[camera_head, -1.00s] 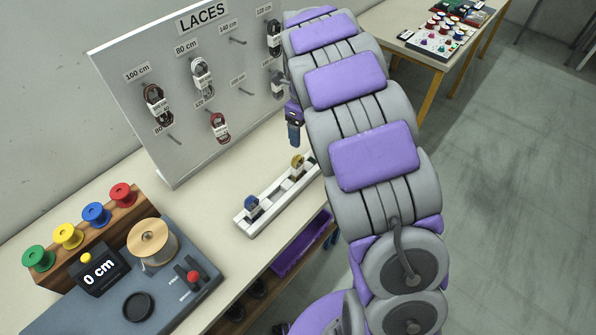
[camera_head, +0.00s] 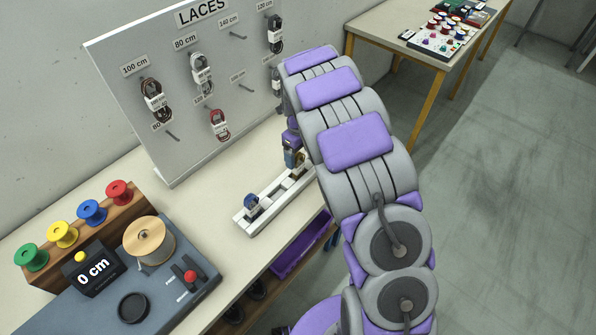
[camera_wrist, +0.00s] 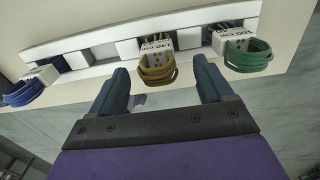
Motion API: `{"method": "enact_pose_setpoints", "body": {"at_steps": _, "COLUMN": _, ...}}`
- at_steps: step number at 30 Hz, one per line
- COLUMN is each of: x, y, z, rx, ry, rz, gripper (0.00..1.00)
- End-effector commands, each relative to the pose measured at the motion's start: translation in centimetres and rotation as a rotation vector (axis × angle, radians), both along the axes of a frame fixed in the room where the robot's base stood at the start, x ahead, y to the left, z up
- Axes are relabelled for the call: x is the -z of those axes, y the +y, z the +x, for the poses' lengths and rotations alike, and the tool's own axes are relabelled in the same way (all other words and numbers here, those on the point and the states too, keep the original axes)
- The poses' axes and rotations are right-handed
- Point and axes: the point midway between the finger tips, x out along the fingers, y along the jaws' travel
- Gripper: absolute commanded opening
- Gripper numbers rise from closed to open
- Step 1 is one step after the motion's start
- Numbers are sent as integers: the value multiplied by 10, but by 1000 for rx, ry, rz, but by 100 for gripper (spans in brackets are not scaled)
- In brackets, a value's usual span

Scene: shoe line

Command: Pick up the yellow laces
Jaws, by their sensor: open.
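The yellow laces (camera_wrist: 158,70) are a dark yellow coil with a white label, standing in a slot of the white rack (camera_wrist: 100,53) in the wrist view. My gripper (camera_wrist: 163,80) is open, with one dark finger on each side of the yellow coil. I cannot tell whether the fingers touch it. In the head view my gripper (camera_head: 292,160) is low at the rack's far part, and the arm hides much there, including most of the yellow laces. The white rack (camera_head: 262,208) lies on the bench.
Green laces (camera_wrist: 248,56) stand close right of the yellow ones in the wrist view; blue laces (camera_wrist: 24,90) are at the left end. A lace board (camera_head: 195,90) stands behind the rack. A spool station (camera_head: 150,290) and a purple bin (camera_head: 298,250) are nearby.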

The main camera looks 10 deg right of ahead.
Motion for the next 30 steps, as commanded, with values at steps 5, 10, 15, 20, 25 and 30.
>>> {"method": "enact_pose_setpoints", "body": {"at_steps": 5, "x": 10, "y": 1, "z": 0, "rx": -1, "ry": 0, "rz": 0, "gripper": 80}}
{"method": "enact_pose_setpoints", "body": {"at_steps": 10, "x": 34, "y": 4, "z": 2, "rx": -2, "ry": -1, "rz": 1, "gripper": 80}}
{"method": "enact_pose_setpoints", "body": {"at_steps": 15, "x": 53, "y": 4, "z": 1, "rx": -1, "ry": -1, "rz": 1, "gripper": 80}}
{"method": "enact_pose_setpoints", "body": {"at_steps": 20, "x": 54, "y": 4, "z": 1, "rx": -1, "ry": -1, "rz": 0, "gripper": 80}}
{"method": "enact_pose_setpoints", "body": {"at_steps": 25, "x": 54, "y": 4, "z": 2, "rx": -1, "ry": -1, "rz": 0, "gripper": 70}}
{"method": "enact_pose_setpoints", "body": {"at_steps": 30, "x": 54, "y": 4, "z": 2, "rx": -1, "ry": -1, "rz": 0, "gripper": 54}}
